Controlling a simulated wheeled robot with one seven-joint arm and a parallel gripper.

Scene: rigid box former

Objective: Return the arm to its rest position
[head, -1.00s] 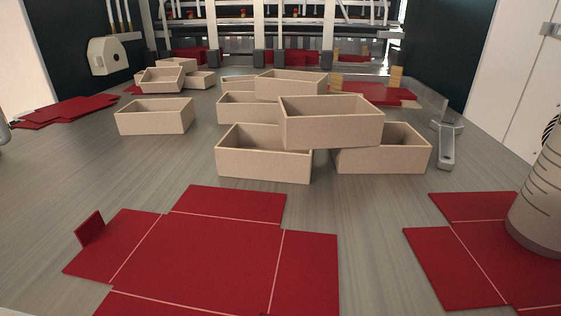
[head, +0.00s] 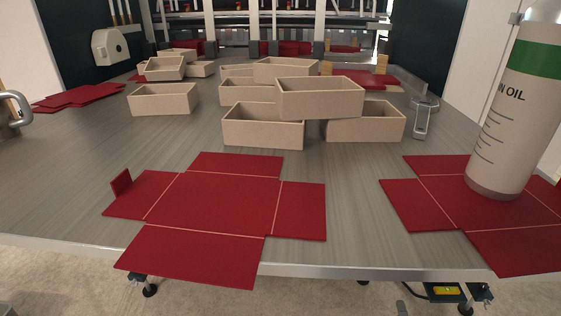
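No part of my arm or my gripper shows in the head view, so its pose and its opening are hidden. The worktable (head: 60,205) is in front of me, with its front edge across the lower part of the view. A flat red box blank (head: 215,205) lies near that edge, with one small tab standing up at its left and its front flap reaching over the edge. A second red blank (head: 415,205) lies at the right, with a pale oil bottle (head: 510,110) with a green band standing upright on it.
Several open beige boxes (head: 262,127) stand grouped and partly stacked mid-table. More boxes (head: 165,68) and red sheets (head: 80,96) lie at the back left. A metal bracket (head: 422,118) stands at the right. Bare table lies between the boxes and the front blanks.

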